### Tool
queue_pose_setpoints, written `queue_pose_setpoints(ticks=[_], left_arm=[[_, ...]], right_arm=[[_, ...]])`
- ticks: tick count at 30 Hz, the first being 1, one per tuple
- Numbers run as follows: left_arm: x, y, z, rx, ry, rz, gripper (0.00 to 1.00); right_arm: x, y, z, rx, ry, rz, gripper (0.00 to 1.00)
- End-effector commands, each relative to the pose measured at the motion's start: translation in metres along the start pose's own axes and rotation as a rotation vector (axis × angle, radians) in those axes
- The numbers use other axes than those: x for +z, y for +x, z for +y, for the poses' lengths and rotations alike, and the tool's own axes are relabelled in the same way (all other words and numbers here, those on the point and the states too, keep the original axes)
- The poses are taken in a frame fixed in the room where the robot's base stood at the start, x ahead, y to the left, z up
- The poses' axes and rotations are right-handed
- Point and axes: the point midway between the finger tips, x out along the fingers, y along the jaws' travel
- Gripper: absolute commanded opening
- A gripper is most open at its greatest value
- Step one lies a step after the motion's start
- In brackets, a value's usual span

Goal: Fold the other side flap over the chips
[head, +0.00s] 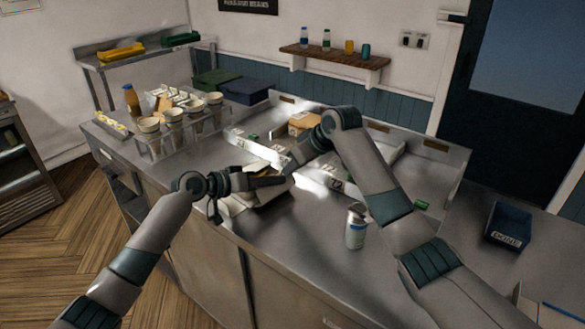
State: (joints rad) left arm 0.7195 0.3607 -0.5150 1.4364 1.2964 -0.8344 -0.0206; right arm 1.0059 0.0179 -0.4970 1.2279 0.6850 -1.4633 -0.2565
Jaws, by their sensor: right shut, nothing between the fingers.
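A pale paper wrap (243,201) lies on the steel counter, under and beside my grippers. Its flaps and the chips cannot be made out, because both hands cover most of it. My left gripper (278,181) reaches in from the left, low over the wrap; its fingers are too small and dark to show whether they are apart. My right gripper (291,166) comes down from the upper right, close by the left one at the far side of the wrap. It is shut and empty.
A white shaker can (355,227) stands right of the wrap. A holder with several cups (172,115) stands at the left. Divided trays (262,150) with a brown box (303,122) lie behind. A dark blue bin (508,226) sits far right. The counter's front middle is clear.

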Motion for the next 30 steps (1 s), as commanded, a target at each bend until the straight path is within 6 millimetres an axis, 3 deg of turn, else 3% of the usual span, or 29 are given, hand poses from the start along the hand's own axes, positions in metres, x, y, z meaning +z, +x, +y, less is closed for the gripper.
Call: queue_pose_setpoints(ticks=[1,3,17,23,30], left_arm=[[0.003,0.003,0.005,0.01,0.0,-0.007,0.06],[0.003,0.003,0.005,0.01,-0.001,-0.007,0.21],[0.002,-0.005,0.002,0.006,0.0,-0.003,0.21],[0.002,-0.027,0.002,0.005,0.001,-0.003,0.21],[0.002,-0.069,0.002,0.005,0.001,-0.005,0.21]], right_arm=[[0.0,0.001,-0.001,0.0,0.0,0.001,0.0],[0.0,0.001,-0.001,0.0,0.0,0.001,0.0],[0.001,0.002,-0.001,-0.001,0.001,-0.002,0.0],[0.002,0.002,-0.001,-0.001,0.001,-0.002,0.0],[0.002,0.002,-0.001,-0.001,0.001,-0.003,0.0]])
